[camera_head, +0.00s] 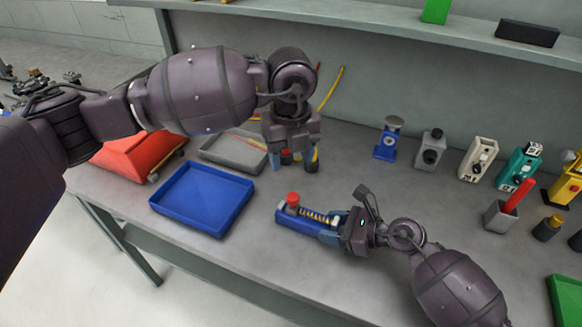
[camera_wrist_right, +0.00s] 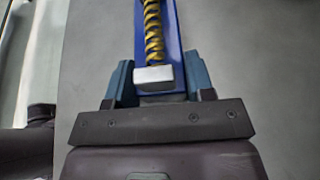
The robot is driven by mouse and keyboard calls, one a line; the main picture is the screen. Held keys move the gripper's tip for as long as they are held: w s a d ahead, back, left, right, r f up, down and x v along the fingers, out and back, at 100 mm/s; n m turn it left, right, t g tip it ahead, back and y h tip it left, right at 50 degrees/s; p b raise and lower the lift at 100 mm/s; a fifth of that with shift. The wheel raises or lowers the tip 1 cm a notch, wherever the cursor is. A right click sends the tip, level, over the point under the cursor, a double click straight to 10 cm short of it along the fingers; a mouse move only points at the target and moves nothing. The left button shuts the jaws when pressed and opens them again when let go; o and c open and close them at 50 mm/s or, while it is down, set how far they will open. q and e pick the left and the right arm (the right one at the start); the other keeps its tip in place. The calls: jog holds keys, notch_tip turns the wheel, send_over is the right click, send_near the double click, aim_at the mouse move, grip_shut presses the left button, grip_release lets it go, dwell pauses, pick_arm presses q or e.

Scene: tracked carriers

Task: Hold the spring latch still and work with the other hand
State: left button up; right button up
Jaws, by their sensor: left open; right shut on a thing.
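The spring latch is a blue bar (camera_head: 295,222) with a red knob (camera_head: 293,199) at its left end and a yellow coiled spring (camera_head: 318,216) along it. It lies on the bench. My right gripper (camera_head: 328,232) is shut on its right end. In the right wrist view the latch (camera_wrist_right: 172,40) runs away between the two fingers, with a pale block (camera_wrist_right: 153,76) at the near end of its spring. My left gripper (camera_head: 292,163) is open, pointing down behind the latch. A small red-topped item (camera_head: 287,156) shows between its fingers; I cannot tell whether they touch it.
Several small devices, including a blue one (camera_head: 387,143), line the right. A grey cup (camera_head: 497,218) holds a red stick. The front edge is near.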

pick_arm(q)
jog(key=shift+r, duration=0.3)
pick_arm(e)
jog(key=o, duration=1.3)
jog(key=shift+d, duration=0.1)
